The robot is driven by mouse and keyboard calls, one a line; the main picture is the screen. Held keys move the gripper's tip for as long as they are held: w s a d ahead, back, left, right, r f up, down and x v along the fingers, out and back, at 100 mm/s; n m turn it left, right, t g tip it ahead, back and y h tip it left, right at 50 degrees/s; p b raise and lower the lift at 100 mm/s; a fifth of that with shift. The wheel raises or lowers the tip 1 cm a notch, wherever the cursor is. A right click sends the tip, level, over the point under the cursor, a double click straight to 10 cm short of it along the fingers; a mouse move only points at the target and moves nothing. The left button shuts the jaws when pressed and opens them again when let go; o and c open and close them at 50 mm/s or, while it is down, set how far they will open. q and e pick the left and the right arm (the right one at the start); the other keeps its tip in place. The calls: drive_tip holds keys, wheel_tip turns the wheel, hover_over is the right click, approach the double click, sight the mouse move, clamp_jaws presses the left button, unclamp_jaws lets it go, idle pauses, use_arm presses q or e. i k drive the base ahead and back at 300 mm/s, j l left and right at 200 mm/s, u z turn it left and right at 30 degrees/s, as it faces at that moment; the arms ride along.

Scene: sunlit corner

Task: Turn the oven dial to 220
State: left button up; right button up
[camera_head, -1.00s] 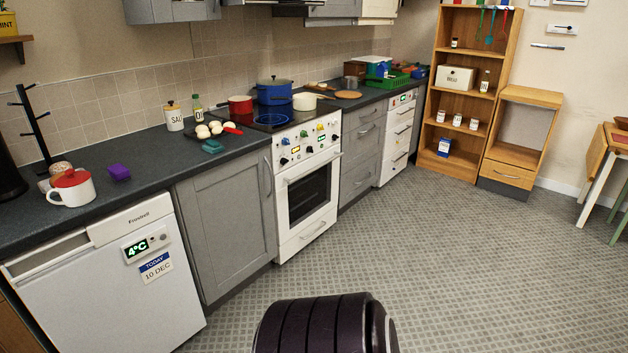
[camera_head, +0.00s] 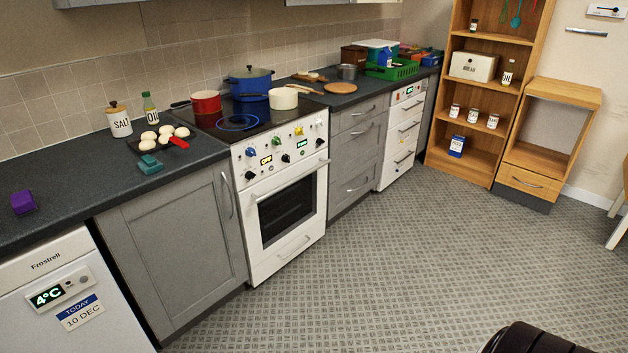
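The white oven (camera_head: 288,205) stands in the counter run left of centre, with its door shut. Its front panel carries several dials: a blue one (camera_head: 250,152), a green one (camera_head: 276,141), a yellow one (camera_head: 299,131) and black ones, such as the black dial at the left (camera_head: 249,175). The dial markings are too small to read. No gripper of mine shows in the head view.
A blue pot (camera_head: 249,83), a red pan (camera_head: 206,102) and a cream pan (camera_head: 284,98) stand on the hob. A fridge (camera_head: 60,300) is at the lower left. The patterned floor (camera_head: 390,250) before the oven is clear. A wooden shelf (camera_head: 473,150) stands behind.

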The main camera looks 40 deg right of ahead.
sight(249, 175)
drive_tip(key=i+l, duration=0.1)
drive_tip(key=l, duration=0.3)
drive_tip(key=i+l, duration=0.1)
drive_tip(key=l, duration=0.3)
drive_tip(key=i+l+z, duration=0.1)
drive_tip(key=l, duration=0.3)
drive_tip(key=i+l, duration=0.15)
drive_tip(key=l, duration=0.25)
drive_tip(key=i+l, duration=0.15)
drive_tip(key=l, duration=0.25)
drive_tip(key=i+l+z, duration=0.1)
drive_tip(key=l, duration=0.3)
drive_tip(key=i+l, duration=0.15)
drive_tip(key=l, duration=0.25)
